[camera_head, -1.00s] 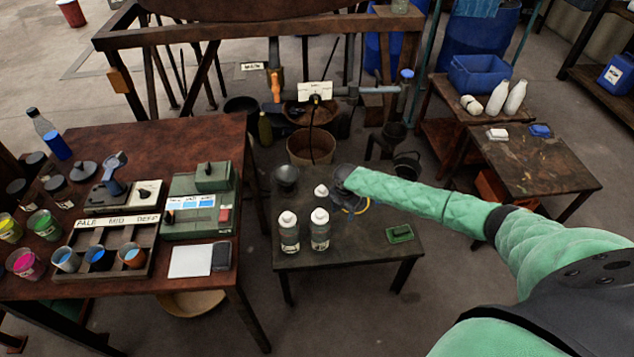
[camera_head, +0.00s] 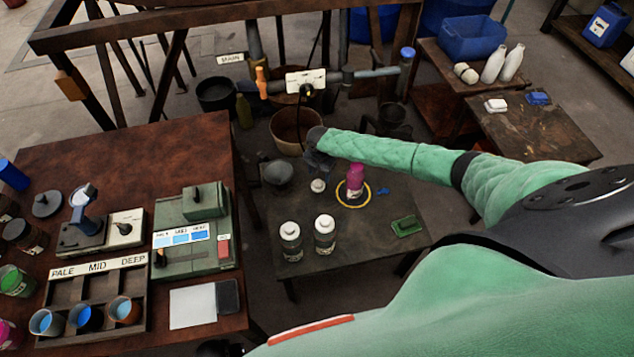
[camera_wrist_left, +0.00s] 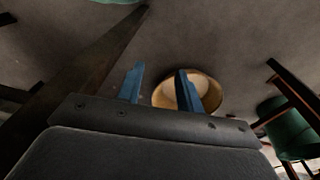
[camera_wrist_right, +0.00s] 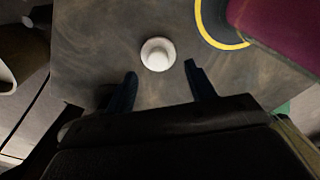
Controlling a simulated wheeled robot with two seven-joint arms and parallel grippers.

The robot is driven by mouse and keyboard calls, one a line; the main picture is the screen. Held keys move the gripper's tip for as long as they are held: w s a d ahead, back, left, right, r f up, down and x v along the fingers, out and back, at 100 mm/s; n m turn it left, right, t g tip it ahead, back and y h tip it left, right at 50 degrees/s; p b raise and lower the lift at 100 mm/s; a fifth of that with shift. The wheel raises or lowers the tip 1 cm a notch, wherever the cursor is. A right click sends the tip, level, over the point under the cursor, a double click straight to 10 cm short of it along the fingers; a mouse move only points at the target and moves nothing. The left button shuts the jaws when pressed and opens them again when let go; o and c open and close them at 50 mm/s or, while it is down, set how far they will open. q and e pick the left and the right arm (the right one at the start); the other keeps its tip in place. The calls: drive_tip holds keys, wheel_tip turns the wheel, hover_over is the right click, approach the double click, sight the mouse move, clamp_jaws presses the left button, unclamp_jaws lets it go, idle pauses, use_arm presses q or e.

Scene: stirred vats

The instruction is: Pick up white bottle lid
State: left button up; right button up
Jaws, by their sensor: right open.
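The white bottle lid (camera_head: 318,186) lies on the low dark table (camera_head: 262,232), behind two white-capped bottles (camera_head: 291,240) (camera_head: 325,235). My right gripper (camera_head: 317,163) is just above and behind the lid in the head view. In the right wrist view the lid (camera_wrist_right: 158,54) shows beyond the tips of my right gripper (camera_wrist_right: 160,82), roughly centred between its two fingers. That gripper is open and empty. My left gripper (camera_wrist_left: 158,82) shows only in the left wrist view, its fingers apart with nothing between them, over the floor.
A magenta bottle (camera_head: 355,180) stands in a yellow ring (camera_head: 369,196) right of the lid; it looms at the right wrist view's upper right (camera_wrist_right: 280,28). A grey bowl (camera_head: 278,174), small blue item (camera_head: 383,191) and green sponge-like block (camera_head: 406,226) are also on the table.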

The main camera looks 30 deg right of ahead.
sight(318, 182)
drive_tip(key=shift+f, duration=0.25)
drive_tip(key=shift+a+f, duration=0.15)
drive_tip(key=shift+f, duration=0.1)
wheel_tip(318, 182, down, 3)
drive_tip(key=shift+w+f+p, duration=0.1)
drive_tip(key=shift+f+p, duration=0.1)
drive_tip(key=shift+p, duration=0.75)
drive_tip(key=shift+f, duration=0.5)
use_arm(q)
wheel_tip(318, 182, down, 6)
drive_tip(key=a, duration=0.1)
drive_tip(key=shift+a+f, duration=0.25)
drive_tip(key=shift+a, duration=0.05)
use_arm(e)
drive_tip(key=c, duration=1)
